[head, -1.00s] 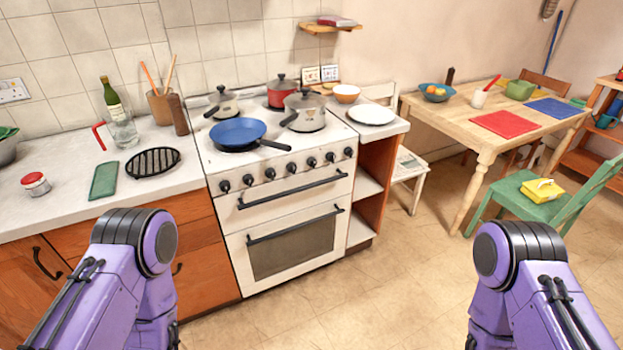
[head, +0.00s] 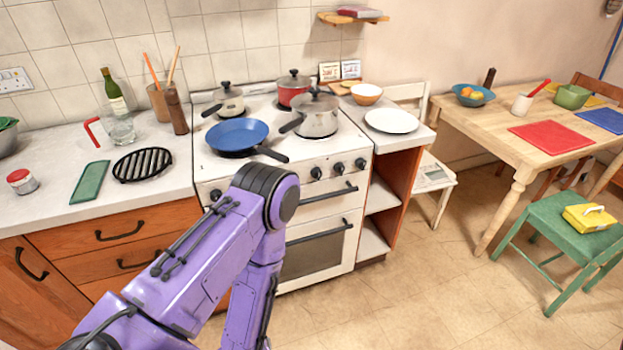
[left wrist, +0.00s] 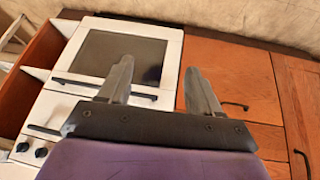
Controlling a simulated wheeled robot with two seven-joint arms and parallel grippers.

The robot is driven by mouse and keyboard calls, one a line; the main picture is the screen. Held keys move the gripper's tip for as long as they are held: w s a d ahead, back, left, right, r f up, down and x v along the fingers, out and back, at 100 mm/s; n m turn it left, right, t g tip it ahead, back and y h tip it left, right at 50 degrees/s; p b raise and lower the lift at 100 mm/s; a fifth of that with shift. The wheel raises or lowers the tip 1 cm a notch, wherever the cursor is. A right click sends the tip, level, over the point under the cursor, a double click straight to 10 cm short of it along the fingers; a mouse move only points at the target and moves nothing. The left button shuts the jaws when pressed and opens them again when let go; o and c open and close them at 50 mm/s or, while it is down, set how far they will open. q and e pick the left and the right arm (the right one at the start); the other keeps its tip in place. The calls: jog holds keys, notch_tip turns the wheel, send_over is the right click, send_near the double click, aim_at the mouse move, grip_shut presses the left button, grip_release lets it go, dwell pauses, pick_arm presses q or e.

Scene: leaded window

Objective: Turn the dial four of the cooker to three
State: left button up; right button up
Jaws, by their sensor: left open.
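The white cooker (head: 325,228) stands in the middle of the head view. Several black dials run along its front; three (head: 338,168) show on the right and one (head: 215,195) on the left. My purple left arm hides the dials between, and I cannot read any numbers or pointers. In the left wrist view the cooker (left wrist: 78,92) appears inverted, with two dials (left wrist: 42,152) at lower left. My left gripper (left wrist: 157,72) is open and empty, its fingers over the oven door and the cabinet edge, apart from the dials. My right gripper is out of view.
A blue frying pan (head: 238,136), a grey pot (head: 317,118) and other pots stand on the hob. An oven handle (head: 318,231) and an upper bar handle (head: 330,195) stick out. Wooden cabinets (left wrist: 230,80) adjoin the cooker.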

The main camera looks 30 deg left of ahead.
pick_arm(q)
jog(key=w+d+f+n+t+b, duration=0.1)
jog(key=w+f+n+t+b, duration=0.3)
jog(key=w, duration=0.7)
jog(key=w+r+n+t+y+b, duration=0.35)
jog(key=w+n+t+b, duration=0.25)
jog(key=w+n+b, duration=0.7)
jog(key=w+a+r+n+y, duration=0.3)
jog(key=w+a+r+n, duration=0.1)
jog(key=n, duration=0.3)
jog(key=w+a+r+n+y+b, duration=0.1)
jog(key=w+a+r+n+y, duration=0.3)
jog(key=w+r+n, duration=0.3)
jog(key=w+a+r+n+y+b, duration=0.1)
jog(key=w+a+r+n+y, duration=0.2)
jog(key=w+a+r+n, duration=0.2)
jog(key=shift+w+a+r+n+g+y, duration=0.2)
jog(key=shift+w+a+n, duration=0.2)
jog(key=shift+n, duration=0.5)
jog(key=shift+w+a+r+n+g+y, duration=0.2)
jog(key=shift+w+a+n, duration=0.15)
jog(key=shift+n, duration=0.55)
jog(key=shift+d, duration=0.1)
jog(key=c, duration=1)
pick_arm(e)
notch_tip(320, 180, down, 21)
